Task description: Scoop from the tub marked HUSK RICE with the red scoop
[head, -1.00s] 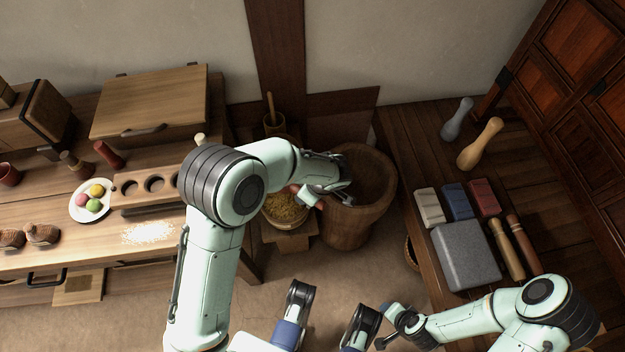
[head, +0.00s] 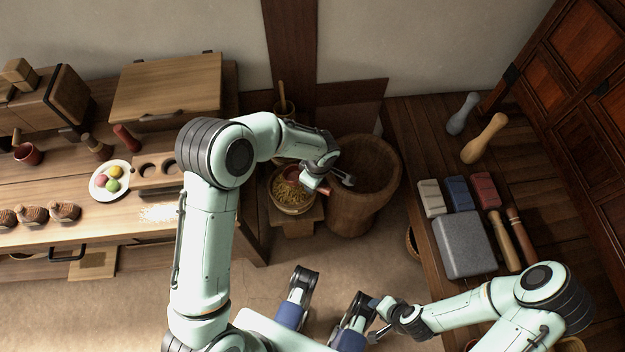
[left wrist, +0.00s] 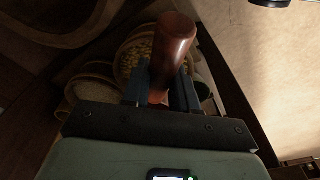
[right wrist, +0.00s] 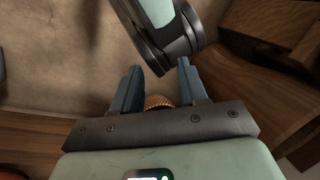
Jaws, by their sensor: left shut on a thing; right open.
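My left gripper (head: 330,178) is shut on a reddish-brown handle (left wrist: 172,45), which looks like the red scoop's. The scoop's bowl is not clearly visible. The gripper is just right of and above a round tub of yellowish grain (head: 292,196), between it and the large wooden mortar. The grain also shows behind the handle in the left wrist view (left wrist: 137,50), with other round tubs (left wrist: 93,90) beside it. I cannot read any HUSK RICE mark. My right gripper (right wrist: 159,70) is open and empty, low at the front right, away from the tubs.
The large wooden mortar (head: 348,212) stands right of the grain tub. A bench at left (head: 60,222) holds a plate of coloured balls (head: 97,192). A dark bench at right holds a grey stone block (head: 462,245) and coloured blocks.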

